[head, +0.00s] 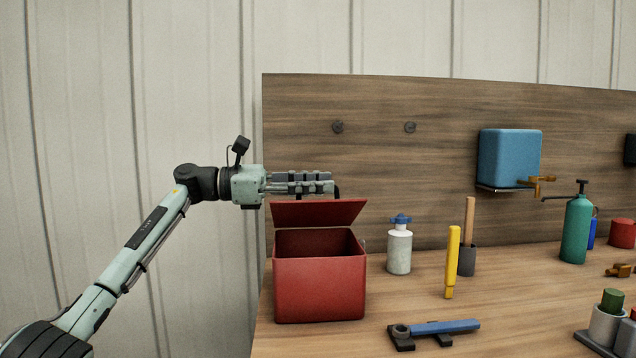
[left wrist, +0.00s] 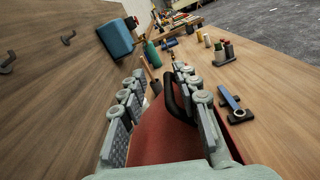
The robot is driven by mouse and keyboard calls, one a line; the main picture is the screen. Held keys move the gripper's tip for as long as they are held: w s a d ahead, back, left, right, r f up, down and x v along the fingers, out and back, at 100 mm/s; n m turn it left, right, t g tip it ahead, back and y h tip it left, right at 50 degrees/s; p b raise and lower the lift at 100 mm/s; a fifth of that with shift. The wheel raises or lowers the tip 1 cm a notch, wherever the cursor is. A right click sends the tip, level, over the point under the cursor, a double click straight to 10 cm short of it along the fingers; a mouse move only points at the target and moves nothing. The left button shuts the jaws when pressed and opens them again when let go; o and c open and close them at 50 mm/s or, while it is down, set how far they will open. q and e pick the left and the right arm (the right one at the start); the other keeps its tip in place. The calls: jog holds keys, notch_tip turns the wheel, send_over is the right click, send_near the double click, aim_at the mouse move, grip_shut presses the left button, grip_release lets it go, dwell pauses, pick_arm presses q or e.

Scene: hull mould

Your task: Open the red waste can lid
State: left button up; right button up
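The red waste can (head: 320,291) stands on the left end of the wooden bench. Its red lid (head: 316,212) is raised and tilted, with the dark opening showing below it. My left gripper (head: 331,183) is level just above the lid's upper edge, pointing right. In the left wrist view my left gripper (left wrist: 158,80) has its fingers apart, with the red lid (left wrist: 160,138) showing between and below them. The lid's black loop handle (left wrist: 174,98) lies close to the right-hand finger; I cannot tell if they touch. My right gripper is not in view.
A white bottle with a blue cap (head: 399,250) stands right of the can. A yellow tool (head: 452,262) and a blue-handled tool (head: 445,327) are farther right. A wooden back panel (head: 420,220) rises behind, bearing a blue dispenser (head: 510,157).

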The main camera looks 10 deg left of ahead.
pick_arm(q)
jog(key=s+a, duration=0.2)
jog(key=a, duration=0.9)
jog(key=shift+a, duration=0.35)
jog(key=shift+s, duration=0.1)
